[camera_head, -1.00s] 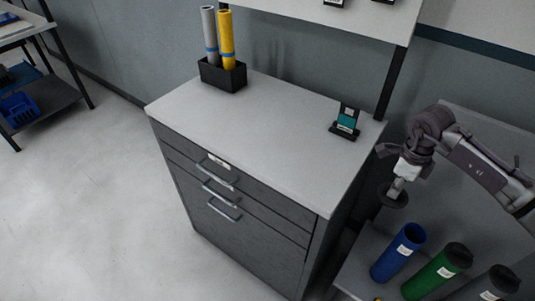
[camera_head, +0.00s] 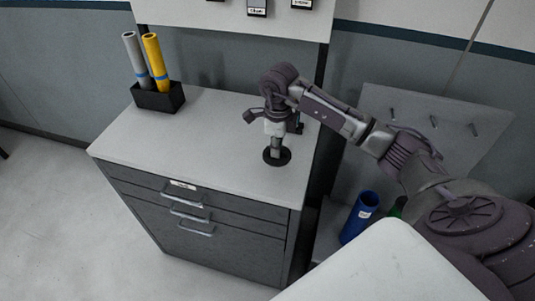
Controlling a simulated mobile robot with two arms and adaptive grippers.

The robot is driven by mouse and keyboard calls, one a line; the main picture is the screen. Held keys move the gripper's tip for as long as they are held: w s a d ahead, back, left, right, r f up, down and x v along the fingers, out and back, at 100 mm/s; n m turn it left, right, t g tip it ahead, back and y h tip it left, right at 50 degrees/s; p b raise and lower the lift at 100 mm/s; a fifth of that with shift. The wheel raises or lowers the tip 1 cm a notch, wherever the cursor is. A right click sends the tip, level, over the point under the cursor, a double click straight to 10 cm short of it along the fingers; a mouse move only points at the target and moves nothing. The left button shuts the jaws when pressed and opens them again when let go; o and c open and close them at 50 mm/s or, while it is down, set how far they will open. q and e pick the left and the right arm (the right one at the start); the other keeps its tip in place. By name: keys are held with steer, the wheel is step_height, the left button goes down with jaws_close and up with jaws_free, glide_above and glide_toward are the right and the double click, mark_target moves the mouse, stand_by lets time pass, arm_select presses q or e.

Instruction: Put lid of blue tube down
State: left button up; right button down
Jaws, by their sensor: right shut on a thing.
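The black round lid (camera_head: 277,157) is at the right part of the grey cabinet top (camera_head: 200,140). My right gripper (camera_head: 276,146) is shut on it from above. The lid is level, at or just above the surface; I cannot tell whether it touches. The blue tube (camera_head: 359,217) stands open-topped on a lower shelf to the right of the cabinet. My left gripper is not in view.
A black holder (camera_head: 158,97) with a grey roll (camera_head: 135,58) and a yellow roll (camera_head: 154,60) stands at the cabinet's back left. A small stand behind my gripper is mostly hidden. The cabinet top's middle is clear. A green tube (camera_head: 397,207) is partly hidden.

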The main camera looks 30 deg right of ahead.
mark_target(269, 153)
steer(key=shift+w+a+f, duration=0.55)
steer(key=shift+w+a, duration=0.2)
steer(key=shift+f+p, duration=0.25)
steer(key=shift+p, duration=0.05)
step_height(269, 153, down, 3)
steer(key=shift+f+p, duration=0.15)
steer(key=shift+p, duration=0.55)
steer(key=shift+f, duration=0.25)
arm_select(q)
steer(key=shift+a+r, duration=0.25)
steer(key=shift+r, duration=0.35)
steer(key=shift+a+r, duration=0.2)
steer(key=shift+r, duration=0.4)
arm_select(e)
steer(key=shift+f, duration=0.2)
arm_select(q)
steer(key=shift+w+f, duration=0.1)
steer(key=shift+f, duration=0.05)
arm_select(e)
steer(key=c, duration=1.3)
jaws_free()
steer(key=shift+o, duration=0.2)
steer(key=shift+r, duration=0.15)
